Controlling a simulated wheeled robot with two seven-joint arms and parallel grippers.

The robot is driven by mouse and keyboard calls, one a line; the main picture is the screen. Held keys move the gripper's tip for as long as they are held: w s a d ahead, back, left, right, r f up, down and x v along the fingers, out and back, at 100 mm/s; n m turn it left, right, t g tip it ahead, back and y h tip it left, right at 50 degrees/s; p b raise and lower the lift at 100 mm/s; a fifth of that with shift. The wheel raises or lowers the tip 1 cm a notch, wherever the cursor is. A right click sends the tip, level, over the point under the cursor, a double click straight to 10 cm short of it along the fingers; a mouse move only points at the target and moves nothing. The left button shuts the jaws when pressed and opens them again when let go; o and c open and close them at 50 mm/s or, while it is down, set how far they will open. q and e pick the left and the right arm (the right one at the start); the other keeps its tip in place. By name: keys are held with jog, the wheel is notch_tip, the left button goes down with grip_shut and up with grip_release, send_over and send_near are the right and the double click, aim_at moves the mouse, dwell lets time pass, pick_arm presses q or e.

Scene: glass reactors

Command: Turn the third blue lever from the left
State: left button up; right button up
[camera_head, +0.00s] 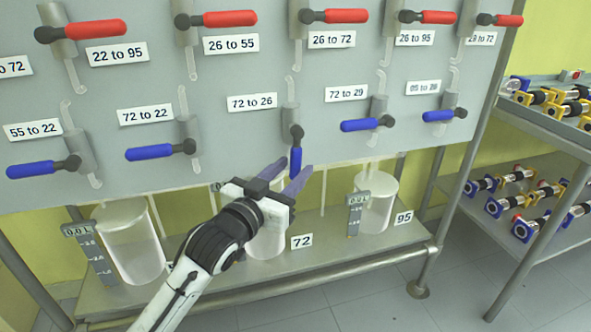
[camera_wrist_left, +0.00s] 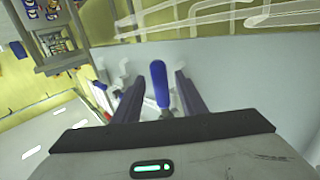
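The third blue lever from the left (camera_head: 296,159) hangs straight down from its dark pivot under the label "72 to 26". My left gripper (camera_head: 287,174) is at its lower end, with its two purple-grey fingers pointing up towards the panel. In the left wrist view, the blue lever (camera_wrist_left: 160,85) stands between the two open fingers of my left gripper (camera_wrist_left: 160,78), with a gap visible on both sides. My right gripper is not in view.
The neighbouring blue levers (camera_head: 152,152) and (camera_head: 367,125) lie nearly level, pointing left. Red levers (camera_head: 335,16) line the panel (camera_head: 240,80) above. Glass vessels (camera_head: 130,245) stand on the shelf below. A rack (camera_head: 555,130) with parts stands at right.

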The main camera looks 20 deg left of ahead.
pick_arm(q)
jog(key=shift+w+d, duration=0.2)
jog(key=shift+w, duration=0.8)
jog(key=shift+c, duration=0.3)
